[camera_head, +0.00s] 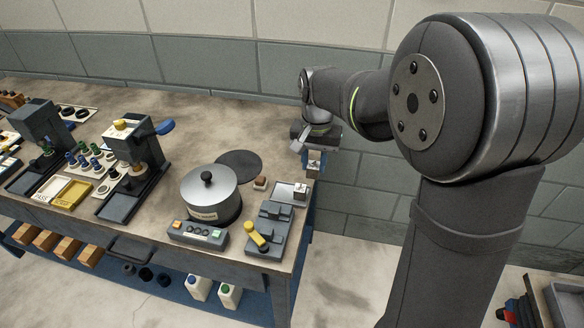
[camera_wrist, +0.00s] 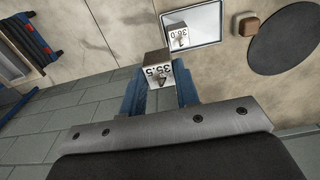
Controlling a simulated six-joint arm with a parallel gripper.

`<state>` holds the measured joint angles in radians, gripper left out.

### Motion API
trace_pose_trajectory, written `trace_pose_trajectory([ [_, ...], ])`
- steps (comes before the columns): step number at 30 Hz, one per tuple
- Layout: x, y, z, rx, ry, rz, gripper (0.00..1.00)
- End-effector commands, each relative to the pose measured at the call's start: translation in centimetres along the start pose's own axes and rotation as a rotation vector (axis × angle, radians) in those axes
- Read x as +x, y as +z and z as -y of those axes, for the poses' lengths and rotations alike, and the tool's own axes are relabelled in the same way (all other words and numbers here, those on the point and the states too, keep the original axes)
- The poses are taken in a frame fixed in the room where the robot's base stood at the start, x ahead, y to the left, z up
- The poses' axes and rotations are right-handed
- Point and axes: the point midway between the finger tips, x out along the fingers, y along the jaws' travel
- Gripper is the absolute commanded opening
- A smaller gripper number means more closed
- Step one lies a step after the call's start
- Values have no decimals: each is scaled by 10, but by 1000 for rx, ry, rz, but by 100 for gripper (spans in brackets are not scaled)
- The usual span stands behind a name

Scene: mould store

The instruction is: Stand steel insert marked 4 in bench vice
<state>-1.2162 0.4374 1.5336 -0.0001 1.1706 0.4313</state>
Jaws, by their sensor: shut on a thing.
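My gripper (camera_head: 314,152) is beyond the right end of the bench, above its top. In the wrist view, its two blue fingers (camera_wrist: 160,84) are shut on a small steel insert (camera_wrist: 157,67). That insert reads 35.5, upside down, with a dark mark I cannot read for certain. A second steel insert (camera_wrist: 177,36), reading 36.0, stands on a pale tray (camera_wrist: 205,22). The tray also shows in the head view (camera_head: 283,194). The grey bench vice (camera_head: 271,224), with a yellow lever (camera_head: 256,237), is at the bench's front right corner and holds no visible insert.
A lidded steel pot (camera_head: 208,193) and a button box (camera_head: 198,234) stand left of the vice. A small brown block (camera_head: 260,183) and a dark round mat (camera_head: 239,164) lie behind. Presses (camera_head: 137,150) and small parts fill the left side.

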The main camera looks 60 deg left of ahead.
Motion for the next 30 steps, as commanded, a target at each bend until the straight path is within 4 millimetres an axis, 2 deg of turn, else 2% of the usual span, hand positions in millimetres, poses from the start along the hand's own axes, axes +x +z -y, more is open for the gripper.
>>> trace_pose_trajectory([
  [3,-10,-1,-17,3,-1,-3,0],
  [9,-21,0,-28,1,-1,-2,0],
  [22,-45,0,-28,-1,-1,-1,0],
  [30,-48,0,-28,-1,0,-1,0],
])
